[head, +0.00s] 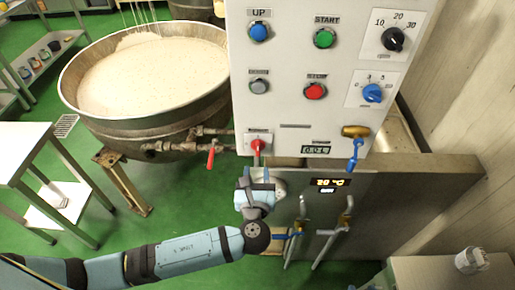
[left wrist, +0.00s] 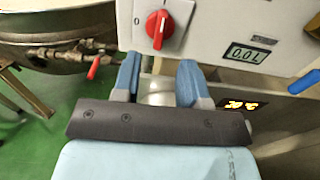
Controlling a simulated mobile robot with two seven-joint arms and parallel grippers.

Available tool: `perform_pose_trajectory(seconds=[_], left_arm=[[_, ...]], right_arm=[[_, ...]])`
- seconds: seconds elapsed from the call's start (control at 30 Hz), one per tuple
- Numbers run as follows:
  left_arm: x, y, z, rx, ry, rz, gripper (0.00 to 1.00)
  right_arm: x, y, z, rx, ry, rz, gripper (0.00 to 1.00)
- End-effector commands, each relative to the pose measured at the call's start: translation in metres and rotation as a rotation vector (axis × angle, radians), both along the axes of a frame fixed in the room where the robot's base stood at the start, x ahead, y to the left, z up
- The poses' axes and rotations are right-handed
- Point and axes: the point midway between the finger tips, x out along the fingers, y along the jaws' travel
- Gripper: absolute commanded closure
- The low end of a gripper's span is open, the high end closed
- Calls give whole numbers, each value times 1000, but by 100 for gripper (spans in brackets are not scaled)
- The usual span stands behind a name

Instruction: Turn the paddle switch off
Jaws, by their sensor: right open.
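A red rotary switch (head: 257,146) sits at the lower left of the white control panel (head: 293,112); I take it as the paddle switch, though the label above it is too small to read. In the left wrist view the red switch (left wrist: 160,28) is near the top, its raised grip roughly upright with a slight tilt. My left gripper (head: 257,178) is just below the switch in the head view. It also shows in the left wrist view (left wrist: 161,62), with its blue fingers apart and nothing held between them. The fingertips appear clear of the switch. My right gripper is not visible.
A large kettle (head: 75,75) of pale mass stands left of the panel, with a red-handled valve (head: 211,157) on its pipe. Several push buttons and two dials sit higher up. A blue-handled tap (head: 356,140) is right of the switch. Green floor lies below.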

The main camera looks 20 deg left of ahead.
Motion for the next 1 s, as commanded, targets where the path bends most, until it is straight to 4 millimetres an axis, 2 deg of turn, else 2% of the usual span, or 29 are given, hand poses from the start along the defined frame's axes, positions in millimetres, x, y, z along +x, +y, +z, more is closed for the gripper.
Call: perform_pose_trajectory(seconds=[0.03, 0.2, 0.4, 0.57, 0.83, 1.0], left_arm=[[13, 4, 3, 3, -3, 2, 61], [46, 13, 2, 1, -2, 1, 61], [71, 20, 1, -1, 1, 0, 61], [79, 23, 0, -2, 2, -1, 61], [80, 23, 0, -2, 1, -1, 61], [80, 23, 0, -2, 1, -1, 100]], right_arm=[[0, 0, 3, 0, 0, -2, 57], [1, -4, 6, -6, 0, -8, 57], [0, -8, 8, -11, 2, -13, 57], [0, -7, 9, -10, 3, -12, 57], [0, -6, 10, -8, 0, -9, 57], [0, -5, 11, -7, -1, -9, 57]])
